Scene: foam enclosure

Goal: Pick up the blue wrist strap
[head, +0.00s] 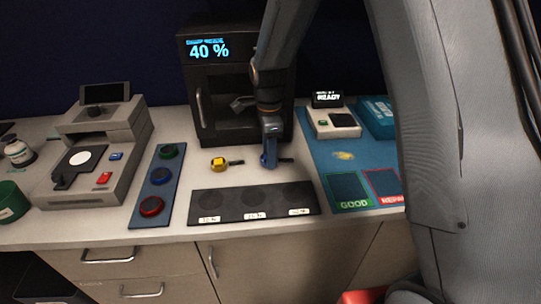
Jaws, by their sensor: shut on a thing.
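My gripper (269,160) points down at the counter in front of the black cabinet. It is shut on the blue wrist strap (264,160), of which only a little blue shows at the fingers. A short dark piece (286,160) sticks out to the right of the fingers and seems to belong to it. I cannot tell whether the strap is touching the counter. A yellow wrist strap (219,165) with a dark tail lies just left of my gripper.
A dark mat (269,209) with round marks and labels lies in front. A blue strip (160,175) with green, blue and red round pieces is left, beside a grey machine (122,134). The black cabinet (217,110) reads 40 %. A blue mat (318,160) is right.

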